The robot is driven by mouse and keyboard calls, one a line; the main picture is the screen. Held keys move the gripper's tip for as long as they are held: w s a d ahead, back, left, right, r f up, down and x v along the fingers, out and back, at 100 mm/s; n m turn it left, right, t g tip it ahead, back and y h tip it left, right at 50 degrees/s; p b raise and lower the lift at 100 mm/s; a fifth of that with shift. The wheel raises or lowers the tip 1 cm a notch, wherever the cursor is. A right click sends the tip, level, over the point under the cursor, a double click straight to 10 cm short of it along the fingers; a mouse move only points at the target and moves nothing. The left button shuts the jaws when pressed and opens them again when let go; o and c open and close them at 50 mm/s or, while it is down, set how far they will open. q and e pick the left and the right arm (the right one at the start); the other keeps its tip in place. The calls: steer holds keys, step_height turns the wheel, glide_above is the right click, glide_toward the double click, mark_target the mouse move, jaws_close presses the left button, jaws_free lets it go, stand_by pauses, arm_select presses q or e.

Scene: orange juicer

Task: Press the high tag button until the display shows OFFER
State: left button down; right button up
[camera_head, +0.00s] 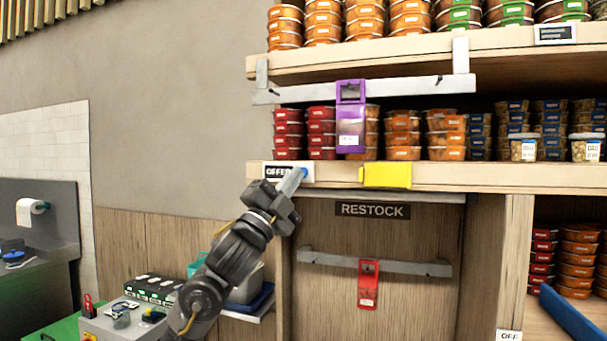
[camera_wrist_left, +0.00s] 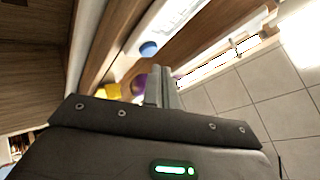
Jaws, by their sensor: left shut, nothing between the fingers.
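A white tag (camera_head: 310,174) sits on the edge of the middle shelf at its left end. Its dark display (camera_head: 277,171) reads OFFER, with the end of the word close to my gripper. A blue button (camera_head: 304,172) is at the right of this display, partly behind my fingertips; it also shows in the left wrist view (camera_wrist_left: 149,49). My left gripper (camera_head: 293,182) is shut and empty, its fingertips right by the button. In the left wrist view the fingers (camera_wrist_left: 160,88) are together below the button. I cannot tell whether they touch it. My right gripper is not in view.
A yellow tag (camera_head: 386,175) and a purple holder (camera_head: 350,125) are to the right along the shelf. Stacked food tubs (camera_head: 403,135) fill the shelf behind. Below are a RESTOCK sign (camera_head: 372,210) and a rail with a red holder (camera_head: 368,285). Another tag (camera_head: 509,335) reads OFF.

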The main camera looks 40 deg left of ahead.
arm_select(q)
steer(key=shift+s+d, duration=0.25)
steer(key=shift+s, duration=0.5)
steer(key=shift+s+d, duration=0.3)
steer(key=shift+s, duration=0.45)
steer(key=shift+s+d, duration=0.25)
steer(key=shift+s, duration=0.5)
steer(key=s+d+b, duration=0.1)
steer(key=s+d, duration=0.1)
steer(key=s, duration=0.3)
steer(key=shift+s, duration=0.35)
